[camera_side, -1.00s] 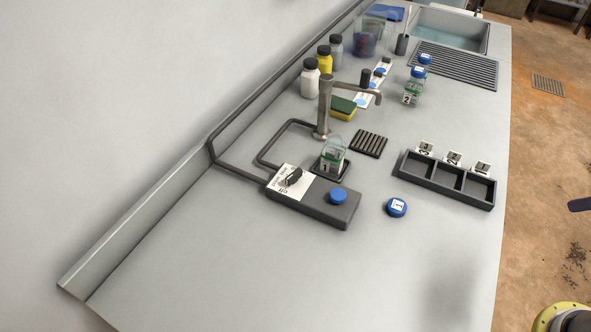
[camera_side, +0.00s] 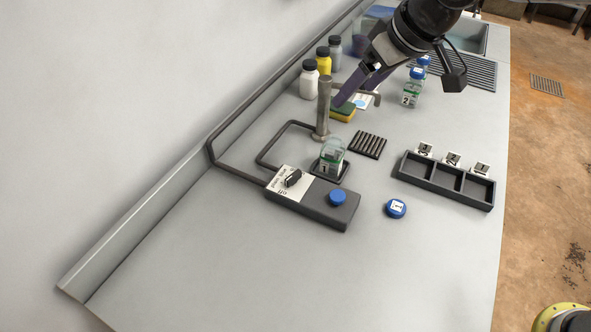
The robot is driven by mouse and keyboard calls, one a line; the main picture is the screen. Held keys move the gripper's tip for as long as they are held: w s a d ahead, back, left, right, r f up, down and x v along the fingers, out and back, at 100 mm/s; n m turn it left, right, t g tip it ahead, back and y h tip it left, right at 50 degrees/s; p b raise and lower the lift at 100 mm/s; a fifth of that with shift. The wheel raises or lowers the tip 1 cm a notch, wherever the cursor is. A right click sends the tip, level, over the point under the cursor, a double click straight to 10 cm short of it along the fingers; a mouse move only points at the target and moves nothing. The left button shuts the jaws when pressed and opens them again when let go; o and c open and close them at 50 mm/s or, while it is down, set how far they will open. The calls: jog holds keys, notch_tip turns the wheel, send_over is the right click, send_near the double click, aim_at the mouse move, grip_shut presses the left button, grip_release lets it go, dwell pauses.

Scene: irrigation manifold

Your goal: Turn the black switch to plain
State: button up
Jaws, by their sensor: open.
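The black switch (camera_side: 293,178) is a small knob on a white label plate (camera_side: 284,187) at the left end of a dark grey control box (camera_side: 318,205). The lettering around it is too small to read surely, so I cannot tell which mark the knob points to. My gripper (camera_side: 352,90) is at the upper middle, its dark purple fingers angled down to the left near the tap post and sponge. It is open and holds nothing visible. It is well above and to the right of the switch, not touching it.
A blue button (camera_side: 337,197) sits on the box's right end. Jar 1 (camera_side: 332,157) stands under the tap (camera_side: 323,110), close behind the box. A blue cap (camera_side: 396,208) and a three-slot tray (camera_side: 445,181) are to the right. The counter in front is clear.

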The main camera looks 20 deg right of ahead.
jog(key=n+g, duration=0.1)
jog(key=n, duration=0.1)
send_near(293, 175)
jog(key=x, duration=0.8)
jog(key=shift+w+f, duration=0.1)
jog(key=shift+f, duration=0.1)
grip_shut()
jog(key=shift+m, duration=0.3)
